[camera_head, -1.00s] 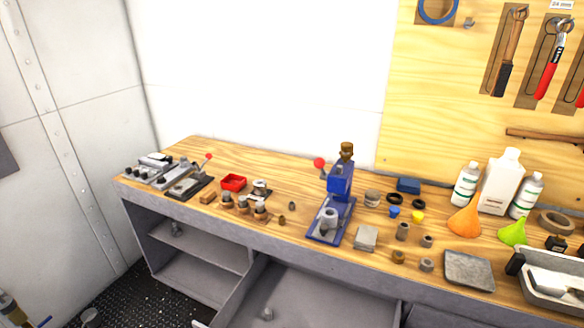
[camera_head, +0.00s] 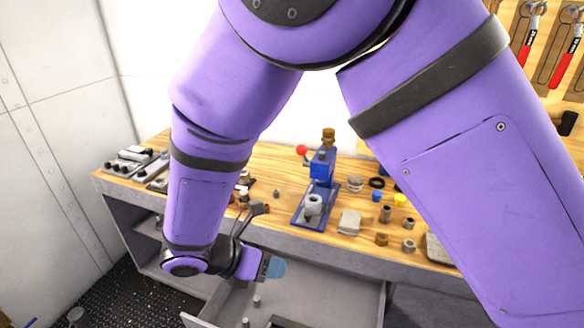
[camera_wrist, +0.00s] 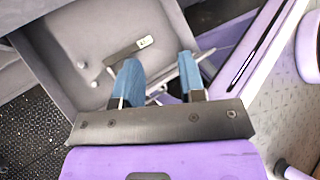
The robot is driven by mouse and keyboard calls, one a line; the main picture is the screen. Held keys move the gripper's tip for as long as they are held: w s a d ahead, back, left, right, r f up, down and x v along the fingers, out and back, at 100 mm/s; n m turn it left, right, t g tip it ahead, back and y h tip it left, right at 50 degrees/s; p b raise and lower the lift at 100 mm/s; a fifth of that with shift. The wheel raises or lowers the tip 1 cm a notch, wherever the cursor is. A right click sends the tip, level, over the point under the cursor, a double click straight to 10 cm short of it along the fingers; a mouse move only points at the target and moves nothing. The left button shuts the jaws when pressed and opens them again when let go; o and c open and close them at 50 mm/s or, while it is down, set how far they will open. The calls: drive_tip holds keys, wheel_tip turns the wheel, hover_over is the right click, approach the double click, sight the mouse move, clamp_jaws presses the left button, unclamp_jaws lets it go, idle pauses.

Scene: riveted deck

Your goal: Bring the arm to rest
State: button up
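My arm is purple with black bands and crosses most of the camera_head view, hiding much of the workbench. My gripper (camera_head: 274,267) hangs low in front of the bench, near an open drawer. In the wrist view my gripper (camera_wrist: 160,82) shows two blue fingers standing apart with a clear gap between them. Nothing is held between the fingers. The drawer (camera_wrist: 75,40) lies beyond the fingertips, with a dark flat piece with a pale label (camera_wrist: 130,47) in it.
The wooden workbench (camera_head: 290,217) carries a blue press (camera_head: 318,180), a grey block (camera_head: 349,222) and several small parts. The open grey drawer (camera_head: 345,290) juts out below it. A white wall stands behind, and dark textured floor (camera_head: 130,300) lies at lower left.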

drive_tip(key=w+d+r+m+g+y, duration=0.2)
drive_tip(key=d+r+m+y, duration=0.1)
drive_tip(key=d+r+m, duration=0.55)
drive_tip(key=w+d+r+m+g+y, duration=0.1)
drive_tip(key=w+d+r+m+y, duration=0.1)
drive_tip(key=d+r+m, duration=0.65)
drive_tip(key=s+d+r+m+t+y, duration=0.2)
drive_tip(key=s+d+r+m, duration=0.4)
drive_tip(key=d, duration=0.3)
drive_tip(key=s+d+r+m+t+y, duration=0.2)
drive_tip(key=s+d+r+m, duration=0.4)
drive_tip(key=d, duration=0.3)
drive_tip(key=shift+s+r+m, duration=0.25)
drive_tip(key=shift+s+m, duration=0.05)
drive_tip(key=shift+s, duration=0.5)
